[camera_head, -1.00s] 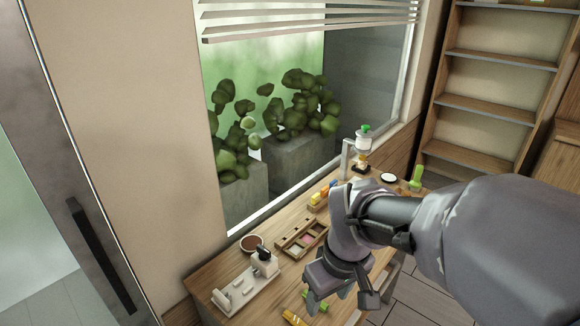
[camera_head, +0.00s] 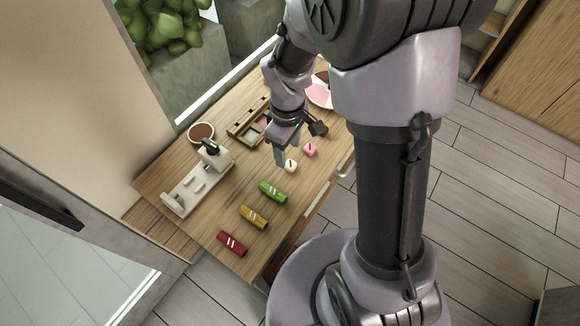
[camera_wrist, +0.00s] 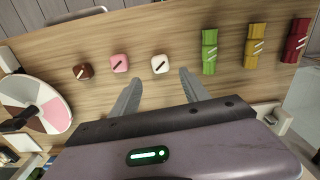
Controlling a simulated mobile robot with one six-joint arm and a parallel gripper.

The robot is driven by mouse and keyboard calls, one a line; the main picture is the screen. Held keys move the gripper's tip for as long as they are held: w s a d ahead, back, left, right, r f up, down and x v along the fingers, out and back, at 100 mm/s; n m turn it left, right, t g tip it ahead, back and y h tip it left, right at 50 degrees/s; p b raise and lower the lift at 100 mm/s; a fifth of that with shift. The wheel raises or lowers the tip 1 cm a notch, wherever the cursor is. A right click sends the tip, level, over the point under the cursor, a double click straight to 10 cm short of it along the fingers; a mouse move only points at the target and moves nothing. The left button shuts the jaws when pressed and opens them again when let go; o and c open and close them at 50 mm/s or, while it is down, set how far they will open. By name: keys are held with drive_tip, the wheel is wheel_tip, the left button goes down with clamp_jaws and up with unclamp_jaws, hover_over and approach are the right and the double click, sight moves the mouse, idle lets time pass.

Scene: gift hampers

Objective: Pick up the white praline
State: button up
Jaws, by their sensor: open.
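The white praline (camera_head: 291,165) is a small rounded cube with a dark stripe on the wooden table. In the wrist view the white praline (camera_wrist: 160,64) lies ahead of the fingertips, roughly between their lines. My gripper (camera_head: 280,152) is above the table, just behind and left of the praline in the head view. In the wrist view my gripper (camera_wrist: 161,78) is open, its two fingers apart with nothing between them. A pink praline (camera_wrist: 119,63) sits left of the white one, and a brown praline (camera_wrist: 83,71) left of that.
Green (camera_head: 272,191), yellow (camera_head: 254,216) and red (camera_head: 232,243) wrapped pieces lie along the table's front. A compartment box (camera_head: 239,131), a white stand (camera_head: 187,193) and a brown bowl (camera_head: 201,132) are further back. A colored disc (camera_wrist: 54,119) lies left in the wrist view.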

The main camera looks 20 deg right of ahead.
sight(289, 163)
drive_tip(key=f+b, duration=0.2)
drive_tip(key=f, duration=0.3)
drive_tip(key=shift+s+f+b, duration=0.15)
drive_tip(key=shift+s+b, duration=0.1)
drive_tip(key=shift+b, duration=0.15)
drive_tip(key=shift+r, duration=0.2)
drive_tip(key=shift+c, duration=0.6)
drive_tip(key=c, duration=0.9)
